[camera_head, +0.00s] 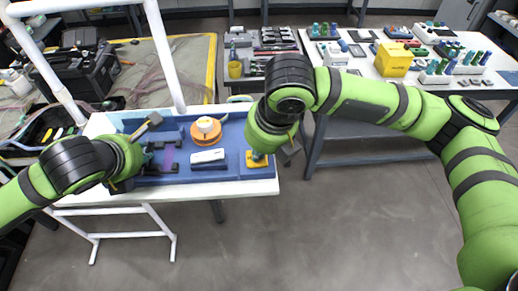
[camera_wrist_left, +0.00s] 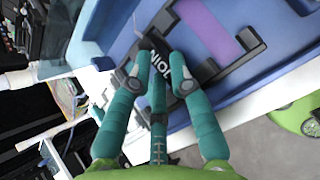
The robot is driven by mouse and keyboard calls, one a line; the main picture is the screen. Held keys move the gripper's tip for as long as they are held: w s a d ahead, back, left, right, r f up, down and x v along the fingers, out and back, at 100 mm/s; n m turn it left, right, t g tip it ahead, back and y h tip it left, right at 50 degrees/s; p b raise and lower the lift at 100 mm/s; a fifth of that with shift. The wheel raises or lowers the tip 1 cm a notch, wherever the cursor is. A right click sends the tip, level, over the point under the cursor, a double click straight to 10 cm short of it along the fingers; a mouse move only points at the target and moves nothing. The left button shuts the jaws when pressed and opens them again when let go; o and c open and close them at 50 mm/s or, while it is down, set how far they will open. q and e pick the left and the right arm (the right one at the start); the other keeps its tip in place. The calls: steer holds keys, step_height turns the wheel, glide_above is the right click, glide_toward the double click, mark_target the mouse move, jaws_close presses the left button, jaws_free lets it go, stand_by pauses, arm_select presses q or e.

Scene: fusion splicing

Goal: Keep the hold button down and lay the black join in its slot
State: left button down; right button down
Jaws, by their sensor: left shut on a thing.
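The black join (camera_wrist_left: 157,68), with white lettering, is between the fingers of my left gripper (camera_wrist_left: 160,82) in the left wrist view. My left gripper (camera_head: 148,158) is shut on it at the left end of the blue tray (camera_head: 228,189). A purple strip (camera_wrist_left: 208,32) with black fittings lies in the tray just beyond the join; I cannot tell whether the join touches its slot. The strip also shows in the head view (camera_head: 183,158). My right gripper (camera_head: 258,156) is pointed down on the yellow hold button (camera_head: 266,159); its fingers are mostly hidden by the wrist.
The white table (camera_head: 240,188) has a bare front strip. A white frame post (camera_head: 165,55) rises behind it. Another loaded table (camera_head: 375,72) stands back right.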

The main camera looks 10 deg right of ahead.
arm_select(q)
steer(key=shift+f, duration=0.1)
steer(key=c, duration=1.1)
jaws_free()
steer(key=shift+c, duration=0.5)
steer(key=shift+r, duration=0.9)
step_height(320, 180, up, 9)
